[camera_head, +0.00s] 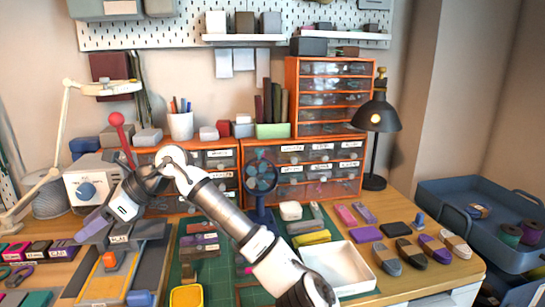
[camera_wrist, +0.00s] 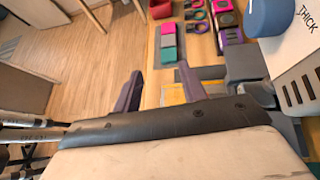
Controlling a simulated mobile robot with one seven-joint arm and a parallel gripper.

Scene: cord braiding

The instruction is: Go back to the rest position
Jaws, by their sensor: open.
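My gripper (camera_head: 92,226) is at the left of the bench in the head view, above the grey and orange board (camera_head: 108,268). My arm reaches to it from the lower right. In the wrist view my gripper (camera_wrist: 158,76) shows its two purple-grey fingers apart with nothing between them. Below and beyond the fingers are the bench edge and the wooden floor (camera_wrist: 62,50). I cannot tell the exact height of the fingers above the bench.
A grey machine with a blue knob (camera_head: 88,190) stands close behind my gripper. A white lamp (camera_head: 62,125) is at its left. A blue fan (camera_head: 262,180), a white tray (camera_head: 340,267) and several cord bundles (camera_head: 411,253) lie to the right. Orange drawers (camera_head: 335,100) stand behind.

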